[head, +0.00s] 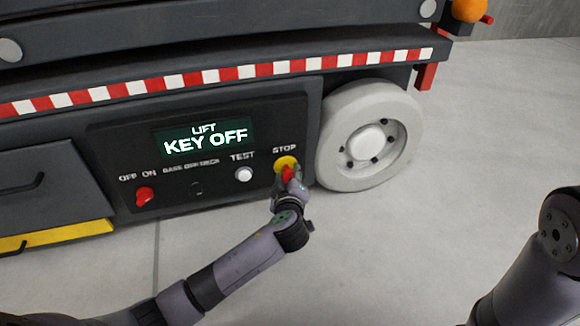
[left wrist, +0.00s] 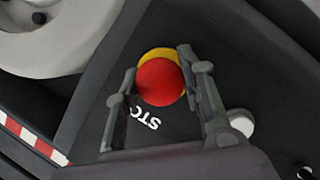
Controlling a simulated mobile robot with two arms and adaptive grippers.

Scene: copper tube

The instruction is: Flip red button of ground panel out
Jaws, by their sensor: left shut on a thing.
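The ground panel (head: 110,145) is a dark box on the lift's side, with a screen (head: 205,138) that reads "LIFT KEY OFF". The red stop button (head: 287,172) sits on a yellow ring (head: 284,161) below the word STOP. My left gripper (head: 290,178) is at this button and partly hides it. In the left wrist view the red button (left wrist: 161,83) lies between the two fingers of my left gripper (left wrist: 158,62), shut on its sides. The yellow ring (left wrist: 160,53) shows behind it. My right gripper is out of view.
A red OFF/ON switch (head: 145,196) and a white TEST button (head: 244,174) are on the same panel. A pale wheel (head: 369,135) stands just right of the stop button. A red-and-white striped edge (head: 220,75) runs above. The grey floor (head: 400,240) is clear in front.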

